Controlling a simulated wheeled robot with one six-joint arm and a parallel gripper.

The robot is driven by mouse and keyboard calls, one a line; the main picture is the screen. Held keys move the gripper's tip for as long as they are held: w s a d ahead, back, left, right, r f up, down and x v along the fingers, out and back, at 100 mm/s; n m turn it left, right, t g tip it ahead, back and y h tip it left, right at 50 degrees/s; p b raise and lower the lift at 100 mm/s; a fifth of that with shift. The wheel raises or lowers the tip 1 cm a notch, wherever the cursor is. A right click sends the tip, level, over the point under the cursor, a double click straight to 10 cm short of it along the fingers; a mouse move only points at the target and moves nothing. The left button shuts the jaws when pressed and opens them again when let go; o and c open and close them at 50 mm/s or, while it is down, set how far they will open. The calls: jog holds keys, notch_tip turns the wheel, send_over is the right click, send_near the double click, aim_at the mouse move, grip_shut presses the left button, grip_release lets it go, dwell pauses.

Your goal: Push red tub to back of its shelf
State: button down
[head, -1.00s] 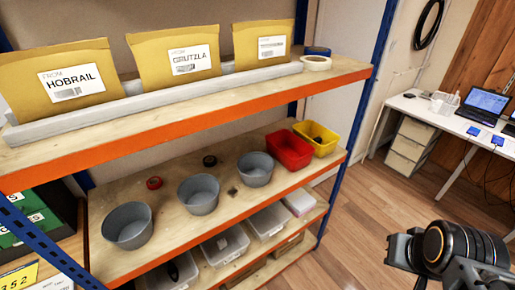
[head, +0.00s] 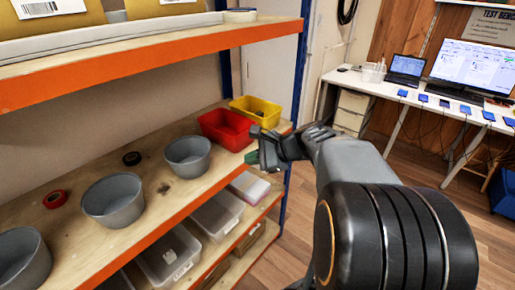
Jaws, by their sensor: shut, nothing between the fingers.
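The red tub (head: 228,129) sits on the middle wooden shelf, toward its right end and close to the front edge. A yellow tub (head: 258,112) stands just behind and to the right of it. My gripper (head: 254,158) is shut and empty, at the shelf's front edge just right of and in front of the red tub. Whether its fingertips touch the tub I cannot tell. My arm reaches in from the right.
The orange-edged upper shelf (head: 150,67) hangs above. A blue upright (head: 301,60) stands at the right end. Clear boxes (head: 218,213) fill the shelf below.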

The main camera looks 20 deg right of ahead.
jog(key=w+d+f+m+t+b, duration=0.2)
jog(key=w+d+m+t+b, duration=0.15)
jog(key=d+m, duration=0.35)
jog(key=w+d+f+m+t+b, duration=0.25)
jog(key=d+m+t, duration=0.25)
jog(key=d, duration=0.4)
jog(key=shift+h, duration=0.4)
jog(key=x, duration=0.8)
jog(key=r+x, duration=0.1)
jog(key=x, duration=0.3)
jog(key=shift+p, duration=0.3)
jog(key=shift+w+a, duration=0.3)
jog(key=shift+w, duration=0.3)
